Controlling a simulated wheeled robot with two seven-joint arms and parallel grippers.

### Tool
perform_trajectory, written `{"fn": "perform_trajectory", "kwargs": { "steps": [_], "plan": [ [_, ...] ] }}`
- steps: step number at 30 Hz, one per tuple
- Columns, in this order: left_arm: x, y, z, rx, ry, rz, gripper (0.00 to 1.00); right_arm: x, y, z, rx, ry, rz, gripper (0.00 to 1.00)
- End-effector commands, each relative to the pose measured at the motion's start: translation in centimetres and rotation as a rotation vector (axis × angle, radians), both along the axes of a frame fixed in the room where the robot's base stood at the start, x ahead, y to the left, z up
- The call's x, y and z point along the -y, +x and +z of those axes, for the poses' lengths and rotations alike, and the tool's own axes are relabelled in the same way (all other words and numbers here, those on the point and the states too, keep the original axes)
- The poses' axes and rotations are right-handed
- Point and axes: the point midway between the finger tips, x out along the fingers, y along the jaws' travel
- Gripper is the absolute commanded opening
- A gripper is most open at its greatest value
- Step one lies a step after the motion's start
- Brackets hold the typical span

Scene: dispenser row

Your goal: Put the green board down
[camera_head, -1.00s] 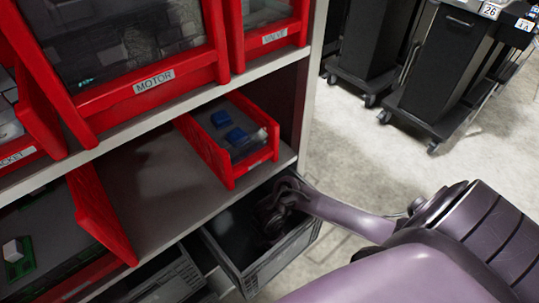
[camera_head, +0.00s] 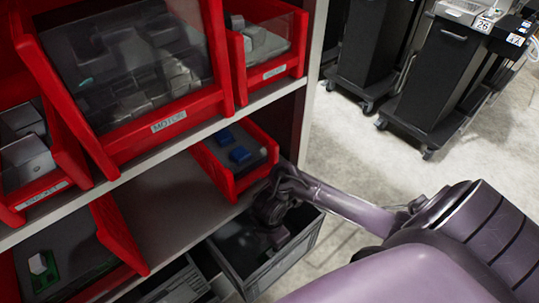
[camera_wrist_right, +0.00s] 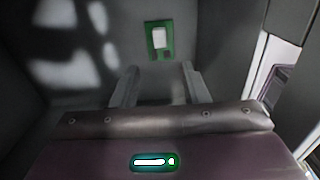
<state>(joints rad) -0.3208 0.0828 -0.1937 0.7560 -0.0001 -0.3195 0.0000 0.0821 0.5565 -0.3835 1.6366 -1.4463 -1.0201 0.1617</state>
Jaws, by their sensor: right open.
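The green board (camera_wrist_right: 158,40), with a white block on it, lies on the grey floor of a crate in the right wrist view. The crate (camera_head: 285,262) is grey and stands below the shelf in the head view. My right gripper (camera_wrist_right: 158,82) is open; its two fingers stand apart, and the board shows beyond them, clear of both. In the head view my right gripper (camera_head: 272,232) reaches down into the crate, and the board cannot be made out there. My left gripper is not in view.
A red bin (camera_head: 225,178) with blue parts sits on the shelf close to my right wrist. Another green board (camera_head: 45,270) lies in a red bin at lower left. Red bins, one labelled MOTOR (camera_head: 168,122), fill the upper shelf. Black carts (camera_head: 440,75) stand at the right.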

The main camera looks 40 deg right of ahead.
Motion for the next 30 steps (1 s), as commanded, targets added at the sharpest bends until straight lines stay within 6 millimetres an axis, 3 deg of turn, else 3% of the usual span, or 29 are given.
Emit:
{"fn": "perform_trajectory", "kwargs": {
  "steps": [3,9,25,30],
  "plan": [
    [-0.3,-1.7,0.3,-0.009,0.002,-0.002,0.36,0.0,0.0,1.2,0.001,-0.002,0.002,0.41],
    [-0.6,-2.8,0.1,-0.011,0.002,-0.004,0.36,0.0,0.0,1.6,0.001,0.000,0.000,0.41],
    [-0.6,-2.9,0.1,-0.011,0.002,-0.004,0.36,0.0,0.0,1.6,0.001,0.000,0.000,0.41],
    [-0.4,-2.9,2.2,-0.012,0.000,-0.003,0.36,-1.6,0.1,3.7,0.010,0.032,-0.022,0.41]
  ]
}}
